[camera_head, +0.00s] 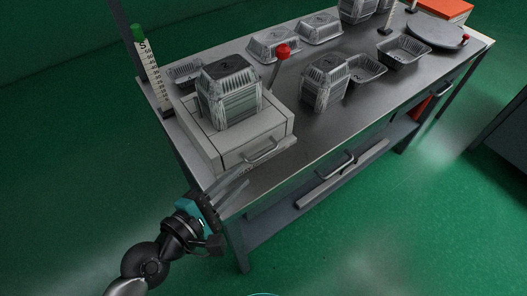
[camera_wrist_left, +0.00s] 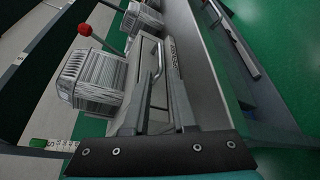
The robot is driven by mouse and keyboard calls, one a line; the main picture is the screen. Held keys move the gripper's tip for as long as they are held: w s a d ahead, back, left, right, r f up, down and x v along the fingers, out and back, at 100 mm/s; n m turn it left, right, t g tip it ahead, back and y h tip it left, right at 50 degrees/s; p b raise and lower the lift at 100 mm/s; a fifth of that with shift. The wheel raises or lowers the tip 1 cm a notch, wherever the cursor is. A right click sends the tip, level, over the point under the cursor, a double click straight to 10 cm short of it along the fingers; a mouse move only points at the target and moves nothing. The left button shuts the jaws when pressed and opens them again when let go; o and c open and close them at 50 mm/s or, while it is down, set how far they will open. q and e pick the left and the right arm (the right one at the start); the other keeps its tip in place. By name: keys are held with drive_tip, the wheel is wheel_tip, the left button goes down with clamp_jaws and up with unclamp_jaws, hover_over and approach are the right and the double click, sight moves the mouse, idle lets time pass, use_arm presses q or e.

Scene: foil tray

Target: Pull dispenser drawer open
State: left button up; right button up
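The dispenser (camera_head: 200,140) is a pale grey box on the near left corner of the steel table. Its drawer front faces the table's near edge and bears a curved metal handle (camera_head: 265,152). The handle also shows in the left wrist view (camera_wrist_left: 158,58). The drawer looks shut. My left gripper (camera_head: 262,163) is in front of the drawer, its fingers pointing along the handle. In the left wrist view the fingers are apart, with the handle near their tips. I cannot tell whether they touch it. My right gripper is not in view.
A stack of foil trays (camera_head: 230,93) sits on the dispenser, beside a red-knobbed lever (camera_head: 282,52). More foil trays (camera_head: 325,82) stand on the table. A green-capped scale (camera_head: 148,70) stands at the left. The table's own handle (camera_head: 338,170) is at its front edge.

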sight(259, 159)
use_arm(q)
drive_tip(key=b+x, duration=0.1)
drive_tip(key=x, duration=0.7)
drive_tip(key=shift+w+d+f, duration=0.1)
drive_tip(key=shift+w+d, duration=0.1)
drive_tip(key=shift+w, duration=0.05)
drive_tip(key=shift+w+d+f, duration=0.1)
drive_tip(key=shift+w+d, duration=0.3)
drive_tip(key=shift+w, duration=0.1)
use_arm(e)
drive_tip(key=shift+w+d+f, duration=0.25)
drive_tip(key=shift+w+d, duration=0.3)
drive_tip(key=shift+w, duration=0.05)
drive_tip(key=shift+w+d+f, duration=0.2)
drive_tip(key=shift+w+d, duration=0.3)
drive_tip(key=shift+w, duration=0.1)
use_arm(q)
drive_tip(key=shift+c, duration=0.2)
drive_tip(key=shift+c, duration=1.4)
clamp_jaws()
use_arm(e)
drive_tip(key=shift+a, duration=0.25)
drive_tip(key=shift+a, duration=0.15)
